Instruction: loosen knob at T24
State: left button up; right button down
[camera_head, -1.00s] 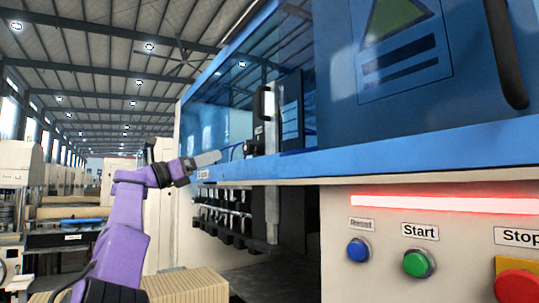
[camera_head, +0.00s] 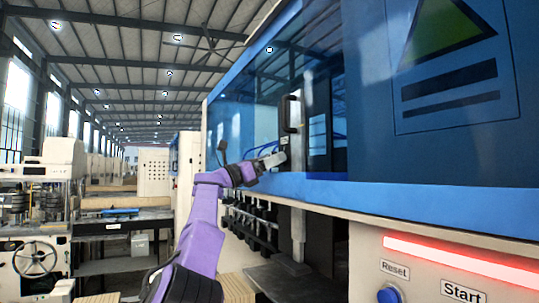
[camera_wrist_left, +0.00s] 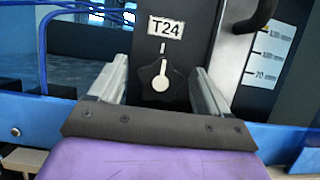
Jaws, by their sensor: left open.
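The T24 label (camera_wrist_left: 165,28) is a white plate on a dark upright panel in the left wrist view. Below it is a black lobed knob (camera_wrist_left: 160,83) with a white pointer, which points roughly up. My left gripper (camera_wrist_left: 160,72) is open, with one finger on each side of the knob and a visible gap on both sides in that view. I cannot tell how deep the fingers reach around it. In the head view my left gripper (camera_head: 278,158) is at the panel just below the black handle, and it hides the knob. My right gripper is not in view.
A black handle (camera_head: 290,113) stands above the gripper. A scale plate (camera_wrist_left: 270,52) is right of the knob, blue cables (camera_wrist_left: 42,45) left. The machine's blue rail (camera_head: 330,195) runs below. Reset (camera_head: 389,294) is at the lower right. An open bay with dark rollers lies under the rail.

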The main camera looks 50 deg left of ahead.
pick_arm(q)
jog(key=shift+s, duration=0.15)
jog(key=c, duration=1)
jog(key=n+y+b, duration=0.1)
jog(key=n+y, duration=0.2)
jog(key=n, duration=0.3)
jog(key=shift+c, duration=0.2)
jog(key=o, duration=0.9)
jog(key=shift+c, duration=0.2)
jog(key=shift+o, duration=0.9)
jog(key=shift+w, duration=0.3)
